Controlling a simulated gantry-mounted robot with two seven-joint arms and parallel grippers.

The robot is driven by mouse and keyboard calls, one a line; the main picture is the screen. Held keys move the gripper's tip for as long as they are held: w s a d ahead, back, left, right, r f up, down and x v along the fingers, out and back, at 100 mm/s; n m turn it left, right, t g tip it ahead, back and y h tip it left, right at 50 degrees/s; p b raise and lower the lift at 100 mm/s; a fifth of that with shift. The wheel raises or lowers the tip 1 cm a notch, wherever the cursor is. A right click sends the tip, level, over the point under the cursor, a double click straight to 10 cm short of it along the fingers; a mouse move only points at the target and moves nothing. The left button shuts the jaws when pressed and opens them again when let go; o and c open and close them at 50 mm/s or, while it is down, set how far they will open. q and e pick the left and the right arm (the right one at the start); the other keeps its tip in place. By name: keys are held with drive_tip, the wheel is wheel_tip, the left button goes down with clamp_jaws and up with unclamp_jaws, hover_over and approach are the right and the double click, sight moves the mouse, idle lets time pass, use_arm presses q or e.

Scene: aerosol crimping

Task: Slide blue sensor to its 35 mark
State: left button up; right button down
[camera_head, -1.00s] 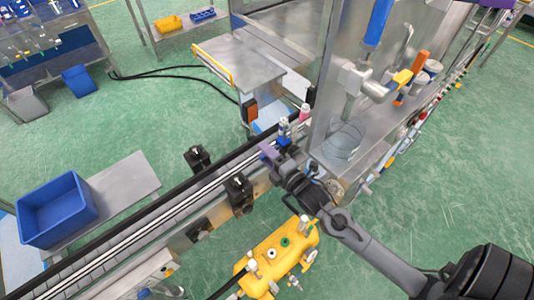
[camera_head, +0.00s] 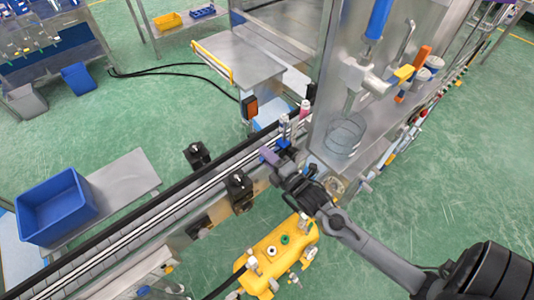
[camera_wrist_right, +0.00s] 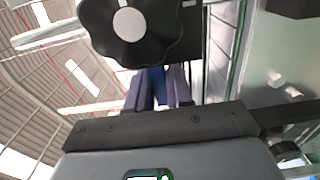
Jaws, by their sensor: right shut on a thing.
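The blue sensor (camera_head: 284,143) is a small blue piece at the conveyor rail, near the machine's corner. My right gripper (camera_head: 277,151), with purple fingers, reaches it from the lower right and is shut on it. In the right wrist view, the blue sensor (camera_wrist_right: 153,83) shows as a narrow blue strip between the two purple fingers (camera_wrist_right: 158,88). A large black knob (camera_wrist_right: 130,25) with a pale centre is just beyond the fingers. I cannot read any scale or 35 mark in these views. My left gripper is out of view.
The conveyor (camera_head: 150,218) runs from lower left toward the machine. Black brackets (camera_head: 238,190) with knobs stand along it. Small bottles (camera_head: 304,108) stand just behind the gripper. A yellow unit (camera_head: 275,255) is below my right arm. A blue bin (camera_head: 57,208) sits at left.

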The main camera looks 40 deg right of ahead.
drive_tip(key=c, duration=1.1)
unclamp_jaws()
drive_tip(key=shift+r, duration=0.1)
drive_tip(key=s, duration=1)
drive_tip(key=shift+s+a, duration=0.15)
drive_tip(key=shift+s, duration=0.25)
